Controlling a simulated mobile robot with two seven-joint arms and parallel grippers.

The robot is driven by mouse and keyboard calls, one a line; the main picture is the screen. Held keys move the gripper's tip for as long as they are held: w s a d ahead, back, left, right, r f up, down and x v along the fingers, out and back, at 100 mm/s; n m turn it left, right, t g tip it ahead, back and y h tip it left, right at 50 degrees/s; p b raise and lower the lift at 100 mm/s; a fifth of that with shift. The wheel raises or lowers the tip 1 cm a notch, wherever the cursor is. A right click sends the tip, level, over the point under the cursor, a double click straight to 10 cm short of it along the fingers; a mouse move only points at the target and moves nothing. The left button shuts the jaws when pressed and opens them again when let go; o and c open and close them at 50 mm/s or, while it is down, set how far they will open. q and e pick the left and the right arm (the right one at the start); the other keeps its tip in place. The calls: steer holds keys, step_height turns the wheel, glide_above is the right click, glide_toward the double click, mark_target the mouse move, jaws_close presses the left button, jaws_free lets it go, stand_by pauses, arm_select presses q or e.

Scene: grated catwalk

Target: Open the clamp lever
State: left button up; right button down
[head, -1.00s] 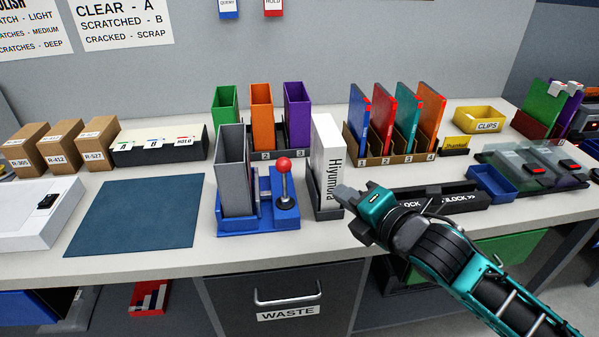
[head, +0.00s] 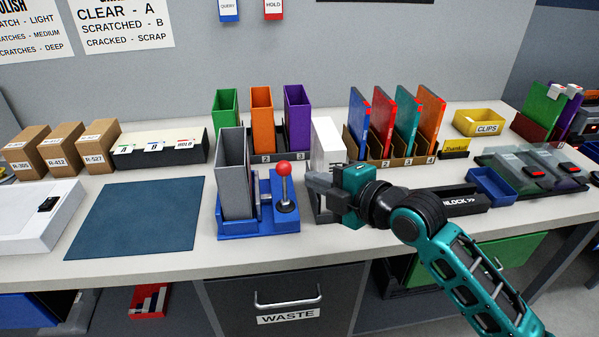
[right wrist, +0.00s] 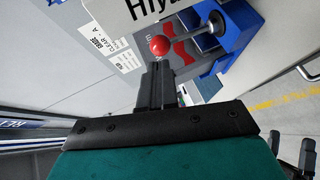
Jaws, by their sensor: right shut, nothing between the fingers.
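The clamp lever (head: 284,182) is a metal rod with a red ball knob. It stands upright on the right side of the blue clamp base (head: 259,228), which holds a tall grey case (head: 232,170). In the right wrist view, the lever's red knob (right wrist: 160,45) lies just past my fingertips, with its rod running to the right. My right gripper (head: 310,183) is shut and empty, pointing left, a little right of the knob and apart from it. My left gripper is not in view.
A white box (head: 327,143) in a dark stand is partly hidden behind my right gripper. Green, orange and purple bins (head: 262,110) stand behind the clamp. A blue mat (head: 135,218) lies left. Coloured folders (head: 382,120) stand at the back right.

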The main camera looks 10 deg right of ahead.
mark_target(289, 170)
steer(key=shift+x, duration=2.7)
